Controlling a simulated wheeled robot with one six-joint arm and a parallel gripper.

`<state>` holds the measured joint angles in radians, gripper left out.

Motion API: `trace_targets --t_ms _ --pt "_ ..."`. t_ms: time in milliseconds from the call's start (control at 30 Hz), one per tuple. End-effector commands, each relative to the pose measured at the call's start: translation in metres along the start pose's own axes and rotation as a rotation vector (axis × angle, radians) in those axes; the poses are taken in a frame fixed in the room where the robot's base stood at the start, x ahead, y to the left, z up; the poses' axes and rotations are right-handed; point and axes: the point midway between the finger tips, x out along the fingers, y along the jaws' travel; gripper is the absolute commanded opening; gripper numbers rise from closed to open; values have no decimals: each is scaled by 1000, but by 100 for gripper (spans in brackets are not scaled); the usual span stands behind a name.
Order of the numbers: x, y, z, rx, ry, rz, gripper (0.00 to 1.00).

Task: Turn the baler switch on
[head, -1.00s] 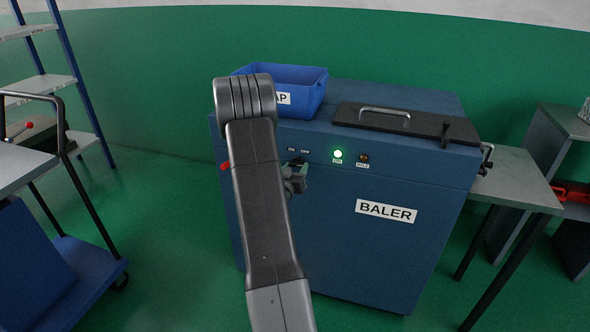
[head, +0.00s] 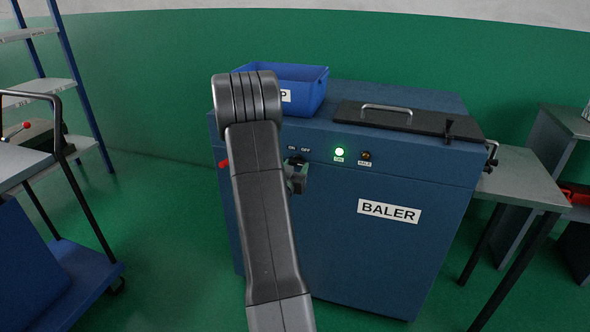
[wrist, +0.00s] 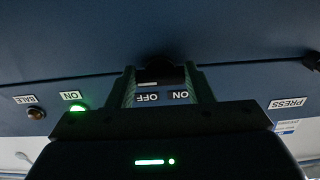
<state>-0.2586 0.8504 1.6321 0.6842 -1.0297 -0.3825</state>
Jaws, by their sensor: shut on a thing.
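The blue baler (head: 330,220) stands in front of me with a white BALER label. Its dark switch (wrist: 160,73) is on the front panel by the ON and OFF labels, which appear upside down in the wrist view. My gripper (wrist: 161,82) has one finger on each side of the switch knob and is shut on it. In the head view my gripper (head: 298,178) is partly hidden behind my arm. The knob's exact angle is hard to make out. The green ON lamp (head: 339,152) is lit, and the amber BALE lamp (head: 366,156) looks dark.
A blue bin (head: 308,90) and a dark hatch with a handle (head: 386,108) are on top of the baler. A red button (head: 223,164) sits left of my arm. A trolley (head: 75,270) stands at left, a grey table (head: 520,180) at right.

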Motion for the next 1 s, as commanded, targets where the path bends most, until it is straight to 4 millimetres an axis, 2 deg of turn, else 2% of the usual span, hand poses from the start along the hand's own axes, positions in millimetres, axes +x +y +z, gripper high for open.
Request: trace_targets --t_ms 33,100,133,400,533,667,1000 --pt "0 0 0 2 0 0 53" --pt "0 0 0 2 0 0 67" --pt "0 0 0 1 0 0 69" --pt "-1 0 0 0 0 0 69" --pt "-10 -1 0 0 0 -1 69" --pt "-33 -1 0 0 0 -2 69" --pt "-108 -1 0 -1 0 -4 69"
